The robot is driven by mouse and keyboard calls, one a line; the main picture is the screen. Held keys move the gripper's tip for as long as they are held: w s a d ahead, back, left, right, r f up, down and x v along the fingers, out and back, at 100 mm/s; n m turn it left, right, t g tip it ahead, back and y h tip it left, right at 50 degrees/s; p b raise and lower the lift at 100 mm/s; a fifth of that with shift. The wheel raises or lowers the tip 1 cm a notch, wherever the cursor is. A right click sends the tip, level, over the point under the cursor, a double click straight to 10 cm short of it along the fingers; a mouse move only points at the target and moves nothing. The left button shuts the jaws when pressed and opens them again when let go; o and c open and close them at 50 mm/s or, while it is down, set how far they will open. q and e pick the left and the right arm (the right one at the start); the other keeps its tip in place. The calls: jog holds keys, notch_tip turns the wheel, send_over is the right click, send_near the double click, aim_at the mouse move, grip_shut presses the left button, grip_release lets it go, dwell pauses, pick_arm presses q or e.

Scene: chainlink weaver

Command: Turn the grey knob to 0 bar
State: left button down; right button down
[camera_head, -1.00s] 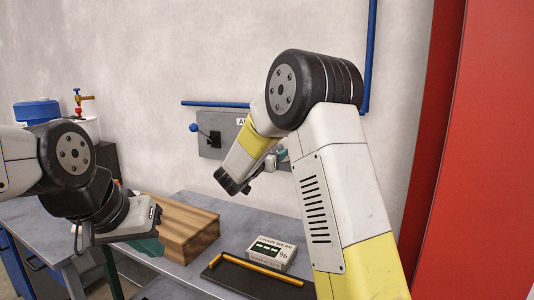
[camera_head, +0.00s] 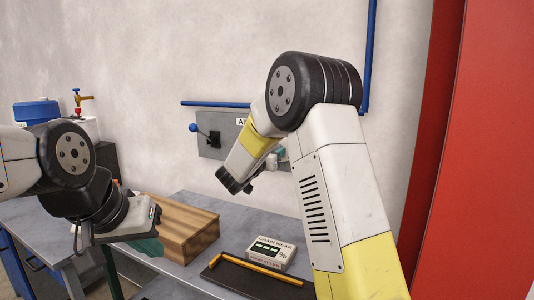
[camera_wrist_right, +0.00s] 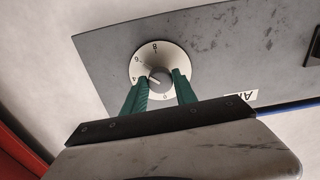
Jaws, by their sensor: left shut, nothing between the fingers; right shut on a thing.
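The grey knob (camera_wrist_right: 160,78) sits in the middle of a round white dial (camera_wrist_right: 148,55) on a grey wall panel (camera_wrist_right: 225,45). In the right wrist view, the dial's 0 is at the bottom and a 4 at the left. A light mark on the knob points left, near the 4. My right gripper (camera_wrist_right: 161,80) has its green fingers on either side of the knob, shut on it. In the head view my right arm hides the dial.
The wooden block (camera_head: 185,228), a labelled box (camera_head: 270,256) and a dark tray (camera_head: 240,282) with a yellow rod (camera_head: 262,268) are on the bench. A blue-knobbed lever (camera_head: 195,128) stands out at the panel's left. A red cabinet (camera_head: 480,150) is at the right.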

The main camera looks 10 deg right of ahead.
jog(key=n, duration=2.6)
jog(key=shift+r, duration=0.1)
jog(key=shift+n, duration=0.4)
jog(key=c, duration=1)
grip_release()
jog(key=shift+o, duration=0.2)
jog(key=v, duration=0.8)
